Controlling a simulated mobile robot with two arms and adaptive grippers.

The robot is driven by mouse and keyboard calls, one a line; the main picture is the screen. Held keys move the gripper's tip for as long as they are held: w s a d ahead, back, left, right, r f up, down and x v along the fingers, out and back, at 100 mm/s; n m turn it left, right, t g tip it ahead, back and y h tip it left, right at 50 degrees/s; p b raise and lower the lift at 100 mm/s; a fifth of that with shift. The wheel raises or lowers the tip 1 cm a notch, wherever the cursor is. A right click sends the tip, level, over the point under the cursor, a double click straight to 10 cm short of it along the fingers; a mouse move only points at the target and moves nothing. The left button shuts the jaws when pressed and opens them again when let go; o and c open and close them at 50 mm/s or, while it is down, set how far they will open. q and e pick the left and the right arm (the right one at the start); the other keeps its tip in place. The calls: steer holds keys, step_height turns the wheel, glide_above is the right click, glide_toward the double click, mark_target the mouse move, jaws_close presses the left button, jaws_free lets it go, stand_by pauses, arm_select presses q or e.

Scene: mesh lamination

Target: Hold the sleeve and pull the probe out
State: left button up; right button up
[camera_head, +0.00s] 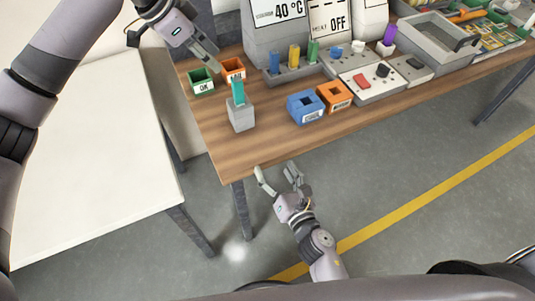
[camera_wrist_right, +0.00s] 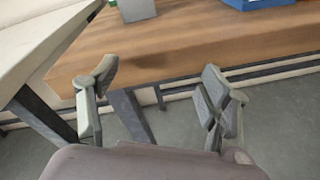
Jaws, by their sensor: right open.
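A teal upright piece (camera_head: 238,92) stands in a light grey block (camera_head: 241,118) near the left end of the wooden table. I cannot tell which part is the sleeve and which is the probe. The lower part of the grey block also shows at the top of the right wrist view (camera_wrist_right: 137,9). My left gripper (camera_head: 207,58) hangs above and behind the teal piece, apart from it; its finger opening is unclear. My right gripper (camera_head: 278,172) is open and empty, just off the table's front edge, with its spread fingers also in the right wrist view (camera_wrist_right: 158,88).
Green (camera_head: 201,82) and orange (camera_head: 233,69) bins stand behind the grey block. Blue (camera_head: 305,107) and orange (camera_head: 335,95) blocks sit to its right. A rack with coloured pieces (camera_head: 296,70) and a switch panel (camera_head: 372,84) stand farther back. The front table strip is clear.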

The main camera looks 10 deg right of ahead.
mark_target(244, 115)
step_height(244, 115, up, 8)
steer(key=w+a+n+t+y, duration=0.1)
steer(key=a+n, duration=0.2)
steer(key=n, duration=0.3)
steer(key=shift+m, duration=0.3)
steer(key=x, duration=1.6)
steer(key=shift+w+r, duration=0.3)
steer(key=shift+w, duration=0.1)
steer(key=shift+d, duration=0.1)
steer(key=shift+c, duration=0.3)
jaws_close()
